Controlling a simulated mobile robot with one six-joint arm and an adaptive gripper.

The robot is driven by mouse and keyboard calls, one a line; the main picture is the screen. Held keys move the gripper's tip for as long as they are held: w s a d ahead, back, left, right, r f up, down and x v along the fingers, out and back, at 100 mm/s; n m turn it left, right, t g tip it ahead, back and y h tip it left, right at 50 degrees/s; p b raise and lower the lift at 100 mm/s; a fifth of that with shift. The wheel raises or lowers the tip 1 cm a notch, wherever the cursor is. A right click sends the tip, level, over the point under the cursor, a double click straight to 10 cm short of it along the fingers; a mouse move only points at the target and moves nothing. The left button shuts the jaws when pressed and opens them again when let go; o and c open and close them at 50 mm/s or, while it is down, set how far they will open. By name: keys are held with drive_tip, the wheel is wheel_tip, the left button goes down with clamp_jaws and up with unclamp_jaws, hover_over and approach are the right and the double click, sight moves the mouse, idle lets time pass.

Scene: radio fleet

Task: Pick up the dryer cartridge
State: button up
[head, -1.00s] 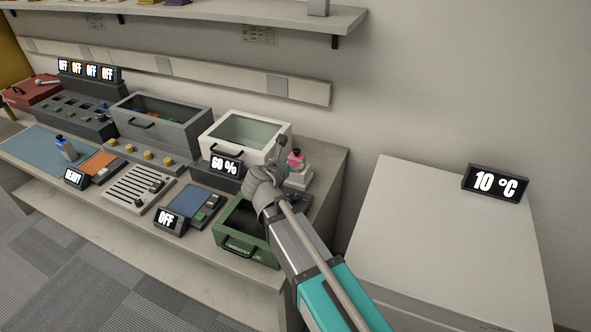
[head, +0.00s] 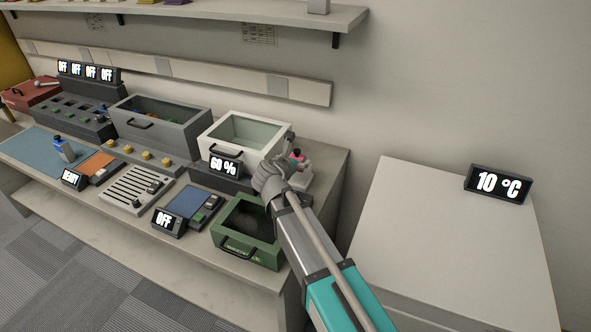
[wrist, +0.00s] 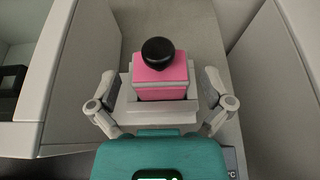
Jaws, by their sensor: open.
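The pink cartridge with a black round knob, which I take to be the dryer cartridge, stands upright in a light grey holder in the wrist view (wrist: 161,72). In the head view the cartridge (head: 299,157) is partly hidden by my arm. My gripper (wrist: 160,98) is open, with one finger on each side of the cartridge and its holder. The fingers look apart from the pink body. In the head view my gripper (head: 287,145) is at the cartridge's near left side.
A white open box (head: 214,142) with a 60 % display (head: 225,167) stands just left. A green open bin (head: 227,247) lies in front. A white cabinet (head: 425,235) with a 10 °C display (head: 497,184) is at right. A shelf (head: 250,15) hangs above.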

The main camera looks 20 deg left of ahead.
drive_tip(key=shift+w+f, duration=0.3)
drive_tip(key=shift+w, duration=0.35)
drive_tip(key=c, duration=1.1)
drive_tip(key=shift+r, duration=0.15)
drive_tip(key=shift+c, duration=0.2)
wheel_tip(320, 180, up, 10)
drive_tip(key=p, duration=0.9)
drive_tip(key=shift+p, duration=0.4)
